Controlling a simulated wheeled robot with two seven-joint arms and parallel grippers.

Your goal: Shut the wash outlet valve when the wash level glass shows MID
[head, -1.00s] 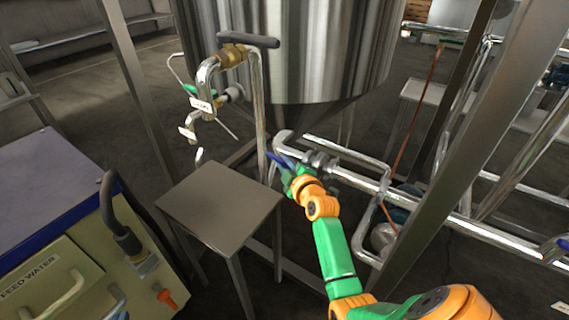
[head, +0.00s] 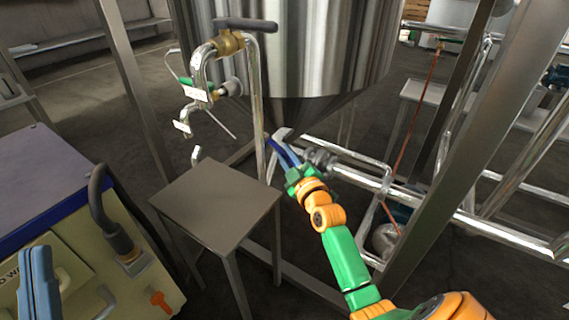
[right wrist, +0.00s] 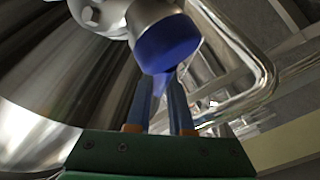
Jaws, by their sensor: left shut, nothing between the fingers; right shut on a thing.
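My right gripper (head: 281,150) reaches the piping under the steel tank (head: 300,50). In the right wrist view, its fingers (right wrist: 163,105) are shut on the narrow part of a blue valve handle (right wrist: 168,45), whose wide round end sits on a metal valve body. In the head view the fingers largely hide this handle. My left gripper (head: 38,285) is at the lower left, shut and empty, in front of the cream cabinet. I cannot make out a level glass or a MID mark in either view.
A small steel table (head: 215,205) stands left of my right arm. A brass valve with a dark handle (head: 245,24) and tagged pipes rise behind it. The cream cabinet (head: 150,280) with a dark hose is at left. Steel frame legs (head: 460,160) stand at right.

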